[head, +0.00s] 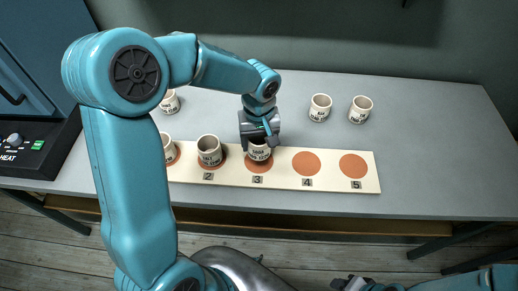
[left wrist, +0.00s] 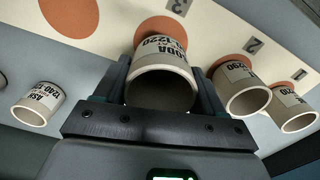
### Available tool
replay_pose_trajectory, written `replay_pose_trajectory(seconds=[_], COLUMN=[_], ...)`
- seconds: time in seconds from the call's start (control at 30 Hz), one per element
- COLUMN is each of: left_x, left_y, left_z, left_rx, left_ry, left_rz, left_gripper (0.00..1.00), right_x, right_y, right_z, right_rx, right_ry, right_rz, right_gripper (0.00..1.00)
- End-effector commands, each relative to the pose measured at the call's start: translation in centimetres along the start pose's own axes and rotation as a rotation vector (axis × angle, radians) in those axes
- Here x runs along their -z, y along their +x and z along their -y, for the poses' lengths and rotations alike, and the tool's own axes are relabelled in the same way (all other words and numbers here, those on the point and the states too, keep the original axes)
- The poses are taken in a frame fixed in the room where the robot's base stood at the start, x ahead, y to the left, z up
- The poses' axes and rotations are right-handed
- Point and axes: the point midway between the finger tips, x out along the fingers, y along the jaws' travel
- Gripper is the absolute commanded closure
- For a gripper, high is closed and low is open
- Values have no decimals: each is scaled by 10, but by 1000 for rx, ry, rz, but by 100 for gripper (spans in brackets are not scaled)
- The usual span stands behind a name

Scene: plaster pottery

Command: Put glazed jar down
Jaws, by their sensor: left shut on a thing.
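My left gripper (head: 259,142) is shut on a cream jar (head: 259,151) whose label seems to read SODA. The jar is upright over the round terracotta spot numbered 3 on the cream board (head: 332,184). Part of the spot shows around its base; I cannot tell whether the base touches. In the left wrist view the jar (left wrist: 162,80) sits between the two fingers, its open mouth facing the camera. My right gripper (head: 352,284) shows only partly at the bottom edge, and its jaws are unclear.
Jars stand on spot 2 (head: 209,150) and on the leftmost spot (head: 168,148), partly behind my arm. Spots 4 (head: 306,163) and 5 (head: 353,166) are bare. Behind the board are more jars (head: 320,107) (head: 360,109) (head: 169,102). A heat control box (head: 25,145) is at left.

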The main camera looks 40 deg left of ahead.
Motion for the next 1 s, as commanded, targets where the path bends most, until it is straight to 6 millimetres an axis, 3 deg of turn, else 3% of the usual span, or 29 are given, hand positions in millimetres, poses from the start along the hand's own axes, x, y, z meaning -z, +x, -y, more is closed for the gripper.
replay_pose_trajectory(seconds=[0.27,0.67,0.7,0.77,1.0], left_x=[-2,-2,-2,-2,-2], left_y=[40,46,46,45,45], left_z=[1,0,0,0,0], left_rx=[1,-1,0,0,0], left_ry=[0,0,0,0,0], left_rz=[3,1,1,1,1], left_gripper=[66,66,27,8,5], right_x=[0,0,0,0,0], right_y=[-1,4,4,3,3], right_z=[0,-2,-2,-1,-1], right_rx=[0,0,0,0,0], right_ry=[0,0,0,0,0], right_rz=[0,0,0,0,0], right_gripper=[57,57,57,57,57])
